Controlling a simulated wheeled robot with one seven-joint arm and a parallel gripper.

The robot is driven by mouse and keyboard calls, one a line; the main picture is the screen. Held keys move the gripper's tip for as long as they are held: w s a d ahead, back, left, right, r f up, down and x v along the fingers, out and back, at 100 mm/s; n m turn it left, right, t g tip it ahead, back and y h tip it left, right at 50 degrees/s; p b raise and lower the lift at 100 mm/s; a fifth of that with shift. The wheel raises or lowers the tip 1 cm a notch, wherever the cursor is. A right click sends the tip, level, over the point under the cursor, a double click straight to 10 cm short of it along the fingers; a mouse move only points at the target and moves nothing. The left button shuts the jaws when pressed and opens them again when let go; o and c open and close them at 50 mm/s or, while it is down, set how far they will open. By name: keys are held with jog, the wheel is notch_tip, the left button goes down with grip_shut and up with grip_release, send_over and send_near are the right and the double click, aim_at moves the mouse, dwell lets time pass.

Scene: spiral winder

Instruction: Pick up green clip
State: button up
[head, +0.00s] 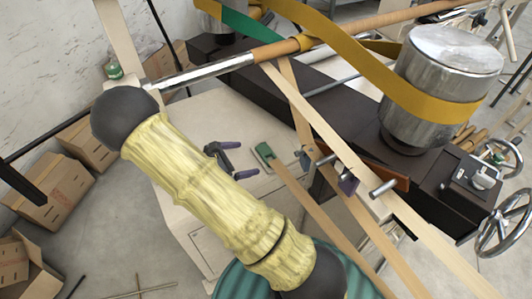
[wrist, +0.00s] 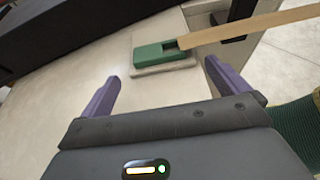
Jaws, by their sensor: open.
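The green clip (wrist: 160,54) is a small green block with a dark slot. It sits on a pale square pad (wrist: 152,70) on a beige surface. A tan strip (wrist: 256,27) reaches the clip's right end in the wrist view. In the head view the clip (head: 265,152) is near the middle, beside the strip's upper end (head: 292,181). My gripper (wrist: 160,82) has two purple fingers, spread apart and empty. In the wrist view the clip lies beyond and between the fingertips. In the head view my gripper (head: 228,160) is just left of the clip, apart from it.
A large metal drum (head: 447,60) with a yellow belt (head: 350,55) stands at the upper right. Wooden strips (head: 375,190) and metal rods cross right of the clip. The beige cabinet top (head: 205,112) left of the clip is mostly bare. Cardboard boxes (head: 52,186) stand on the left floor.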

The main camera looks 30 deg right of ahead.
aim_at(265, 154)
jog(key=shift+x, duration=1.05)
jog(key=shift+w+p+x, duration=0.15)
jog(key=shift+x, duration=1.1)
jog(key=shift+w+p+x, duration=0.1)
jog(key=shift+p+x, duration=0.05)
jog(key=shift+x, duration=1.15)
jog(key=shift+c, duration=0.2)
jog(key=c, duration=0.8)
jog(key=shift+c, duration=0.2)
notch_tip(265, 154, up, 18)
jog(key=shift+p, duration=0.45)
